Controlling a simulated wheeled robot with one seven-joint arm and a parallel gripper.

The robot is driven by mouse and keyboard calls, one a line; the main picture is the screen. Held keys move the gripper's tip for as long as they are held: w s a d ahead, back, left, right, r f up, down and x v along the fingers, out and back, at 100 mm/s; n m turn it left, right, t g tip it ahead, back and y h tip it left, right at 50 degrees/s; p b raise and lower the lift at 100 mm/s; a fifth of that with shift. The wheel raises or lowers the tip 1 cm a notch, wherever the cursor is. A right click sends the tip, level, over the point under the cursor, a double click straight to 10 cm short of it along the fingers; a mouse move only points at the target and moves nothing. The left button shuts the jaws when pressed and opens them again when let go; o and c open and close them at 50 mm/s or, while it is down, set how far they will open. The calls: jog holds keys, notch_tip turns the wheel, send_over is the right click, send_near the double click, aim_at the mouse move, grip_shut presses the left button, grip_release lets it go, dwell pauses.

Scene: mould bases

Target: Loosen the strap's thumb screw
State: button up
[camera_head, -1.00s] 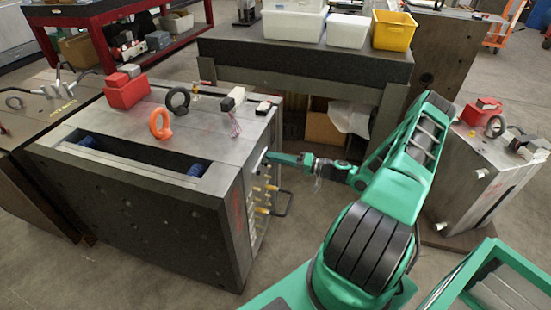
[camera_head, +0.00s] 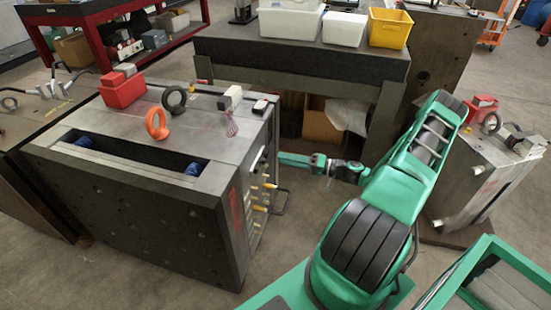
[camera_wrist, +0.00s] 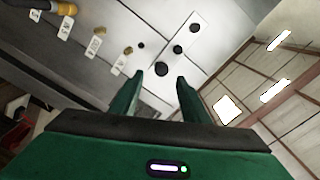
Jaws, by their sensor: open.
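The strap (camera_wrist: 205,30) is a pale plate with dark round spots on the mould's side face in the wrist view. The dark round knob (camera_wrist: 162,69) at its near end is probably the thumb screw; whether it is loose or tight I cannot tell. My gripper (camera_wrist: 160,80) is open, its two green fingers apart, with the knob just beyond and between the tips. Nothing is between the fingers. In the head view my gripper (camera_head: 280,159) is beside the right face of the large mould base (camera_head: 130,215), with a small gap visible.
Brass fittings with white tags (camera_wrist: 97,42) line the same face. A black handle (camera_head: 281,203) sticks out below my gripper. An orange ring (camera_head: 156,123), a dark ring (camera_head: 174,99) and a red block (camera_head: 122,90) are on the mould's top. Open floor lies right of the face.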

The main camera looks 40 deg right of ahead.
jog(key=v, duration=0.5)
dwell(0.5)
jog(key=s+a+r+n+g+h, duration=0.25)
jog(key=s+a+r+g, duration=0.45)
jog(key=g, duration=0.5)
jog(key=s+a+r+m+g+h, duration=0.1)
jog(key=s+r+h, duration=0.3)
jog(key=s+r, duration=0.6)
jog(key=s+a+r+m+g+h, duration=0.1)
jog(key=s+a+r+m+h, duration=0.2)
jog(key=s+r, duration=0.7)
jog(key=shift+a+r+h, duration=0.6)
jog(key=shift+a+h, duration=0.05)
